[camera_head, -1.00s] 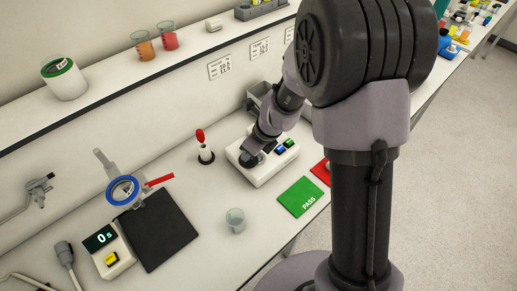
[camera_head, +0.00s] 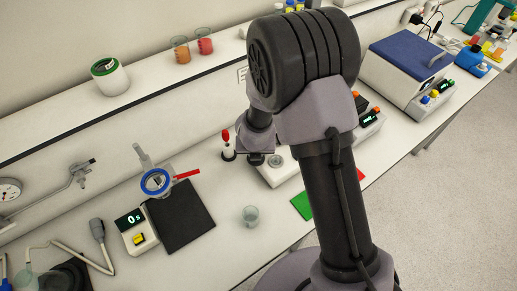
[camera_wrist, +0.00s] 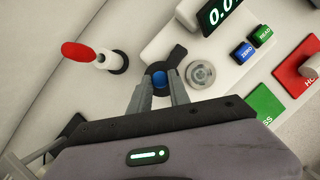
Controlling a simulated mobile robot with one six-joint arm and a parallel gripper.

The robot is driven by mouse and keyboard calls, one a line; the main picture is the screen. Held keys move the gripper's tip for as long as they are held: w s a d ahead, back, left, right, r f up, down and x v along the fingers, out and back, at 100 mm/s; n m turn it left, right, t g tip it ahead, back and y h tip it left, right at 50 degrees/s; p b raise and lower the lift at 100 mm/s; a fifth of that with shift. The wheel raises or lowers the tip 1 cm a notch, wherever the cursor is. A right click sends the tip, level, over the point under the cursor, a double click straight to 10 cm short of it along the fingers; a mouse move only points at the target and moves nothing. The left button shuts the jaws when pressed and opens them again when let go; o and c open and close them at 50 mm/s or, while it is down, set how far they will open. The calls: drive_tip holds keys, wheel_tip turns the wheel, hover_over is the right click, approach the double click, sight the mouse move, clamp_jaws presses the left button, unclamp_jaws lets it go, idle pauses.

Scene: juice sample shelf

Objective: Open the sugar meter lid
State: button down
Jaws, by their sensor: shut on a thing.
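The sugar meter (camera_head: 281,178) is a white box on the bench, partly behind my arm. In the wrist view it shows a green-lit display (camera_wrist: 219,10), blue and green buttons and a round metal sample well (camera_wrist: 201,74), which is uncovered. The dark lid (camera_wrist: 178,52) lies beside the well, swung to its left. My gripper (camera_wrist: 160,84) is shut on the lid's blue knob (camera_wrist: 159,79). In the head view my gripper (camera_head: 258,156) is low at the meter's left end, and the lid cannot be made out there.
A red-topped dropper (camera_wrist: 76,52) stands in a dark-based holder left of the meter. A clear beaker (camera_head: 251,216) stands in front. A green pad (camera_head: 302,205) lies right of it. A black mat (camera_head: 183,220) and timer (camera_head: 135,229) are further left.

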drive_tip(key=shift+w+a+m+p, duration=0.15)
drive_tip(key=shift+w+m+p, duration=0.05)
drive_tip(key=shift+m+p, duration=0.1)
idle(0.4)
drive_tip(key=c, duration=1.2)
unclamp_jaws()
drive_tip(key=shift+c, duration=0.2)
drive_tip(key=p+v, duration=0.9)
drive_tip(key=v, duration=0.8)
drive_tip(key=shift+a+r, duration=0.2)
drive_tip(key=shift+r, duration=0.05)
